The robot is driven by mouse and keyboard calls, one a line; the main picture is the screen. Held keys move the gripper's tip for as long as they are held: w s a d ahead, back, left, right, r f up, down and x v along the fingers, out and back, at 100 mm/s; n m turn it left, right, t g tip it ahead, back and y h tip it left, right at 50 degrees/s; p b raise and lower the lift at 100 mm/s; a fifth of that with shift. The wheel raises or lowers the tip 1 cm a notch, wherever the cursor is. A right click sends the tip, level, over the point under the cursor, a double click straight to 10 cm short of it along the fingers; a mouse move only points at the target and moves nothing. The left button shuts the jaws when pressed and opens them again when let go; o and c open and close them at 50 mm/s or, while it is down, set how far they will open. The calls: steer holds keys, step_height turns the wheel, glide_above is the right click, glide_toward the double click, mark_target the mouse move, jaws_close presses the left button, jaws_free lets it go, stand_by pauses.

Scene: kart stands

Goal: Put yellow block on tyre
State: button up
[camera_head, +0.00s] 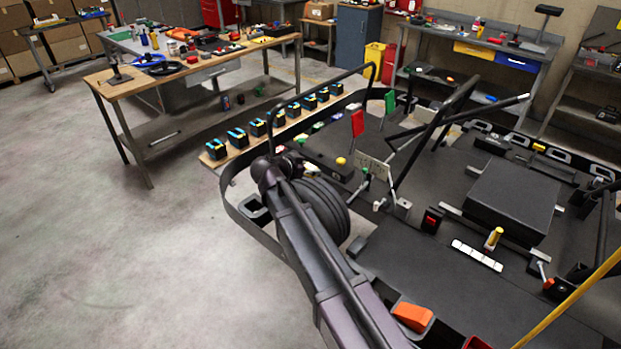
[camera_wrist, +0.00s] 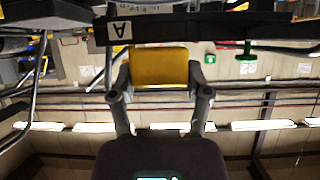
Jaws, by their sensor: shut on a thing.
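In the wrist view, my gripper (camera_wrist: 160,78) is shut on a yellow block (camera_wrist: 158,62), with one finger at each side of it. That view is upside down, with lamps along the bottom. In the head view, my dark arm reaches up from the bottom to the kart's left side. My fingers and the yellow block cannot be made out there. A black ribbed tyre (camera_head: 327,207) stands just right of my arm, partly covered by it. I cannot tell how far the block is from the tyre.
The black kart frame with bars, pedals and a raised box (camera_head: 512,200) fills the right. A narrow board (camera_head: 213,159) with several small dark blocks runs behind my arm. A wooden workbench (camera_head: 122,90) with tools stands farther back. The floor (camera_head: 100,240) at left is clear.

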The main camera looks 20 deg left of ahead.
mark_target(309, 176)
steer(key=shift+s+f+b, duration=0.1)
steer(key=shift+f+b, duration=1.35)
steer(key=shift+f, duration=0.3)
steer(key=shift+f, duration=0.15)
steer(key=o, duration=0.9)
steer(key=shift+s+r, duration=0.1)
steer(key=shift+r, duration=0.25)
steer(key=shift+s+a+r+p, duration=0.1)
steer(key=shift+s+r+p, duration=0.05)
steer(key=shift+s+p, duration=0.2)
steer(key=shift+p+v, duration=2.55)
steer(key=shift+v, duration=2.9)
